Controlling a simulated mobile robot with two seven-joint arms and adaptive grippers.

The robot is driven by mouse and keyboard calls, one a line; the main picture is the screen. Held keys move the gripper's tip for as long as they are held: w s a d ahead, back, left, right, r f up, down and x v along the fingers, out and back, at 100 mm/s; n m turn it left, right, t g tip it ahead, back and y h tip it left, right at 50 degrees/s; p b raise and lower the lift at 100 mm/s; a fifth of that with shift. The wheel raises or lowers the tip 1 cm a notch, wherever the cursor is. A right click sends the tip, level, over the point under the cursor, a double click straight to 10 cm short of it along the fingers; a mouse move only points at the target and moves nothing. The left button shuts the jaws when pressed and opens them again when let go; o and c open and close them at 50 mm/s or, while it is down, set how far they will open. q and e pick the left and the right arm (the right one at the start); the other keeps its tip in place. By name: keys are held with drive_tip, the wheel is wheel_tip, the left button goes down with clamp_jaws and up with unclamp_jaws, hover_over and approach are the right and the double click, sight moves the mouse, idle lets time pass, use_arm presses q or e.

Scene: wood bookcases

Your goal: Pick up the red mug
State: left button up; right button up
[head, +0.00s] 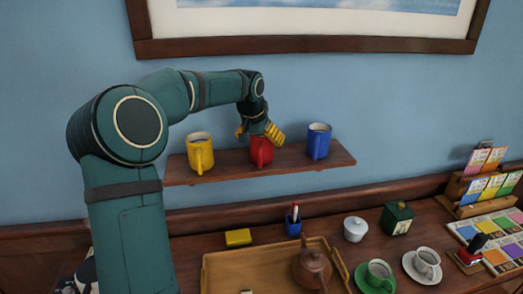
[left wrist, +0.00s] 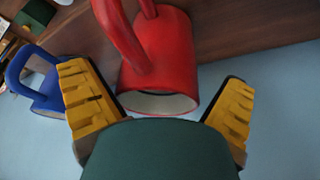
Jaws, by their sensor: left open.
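The red mug (head: 261,152) stands upright on the wall shelf, between a yellow mug (head: 200,153) and a blue mug (head: 318,141). My left gripper (head: 258,131) is directly above it with its yellow fingers pointing down. In the left wrist view the red mug (left wrist: 160,60) shows its open rim and its handle. The open left gripper (left wrist: 160,105) has one yellow finger at each side of the rim, with space visible between fingers and mug. Part of the mug is hidden behind the gripper in the head view. My right gripper is not in view.
The wooden shelf (head: 225,172) is narrow, with the wall right behind it. The blue mug (left wrist: 35,80) is near one finger in the left wrist view. Below are a tray (head: 225,270) with a teapot (head: 312,268), cups, and a pen holder (head: 293,225).

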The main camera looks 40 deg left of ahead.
use_arm(q)
drive_tip(key=shift+w+f, duration=0.1)
drive_tip(key=shift+f, duration=0.2)
drive_tip(key=c, duration=1.2)
drive_tip(key=shift+r, duration=0.1)
drive_tip(key=shift+r, duration=0.1)
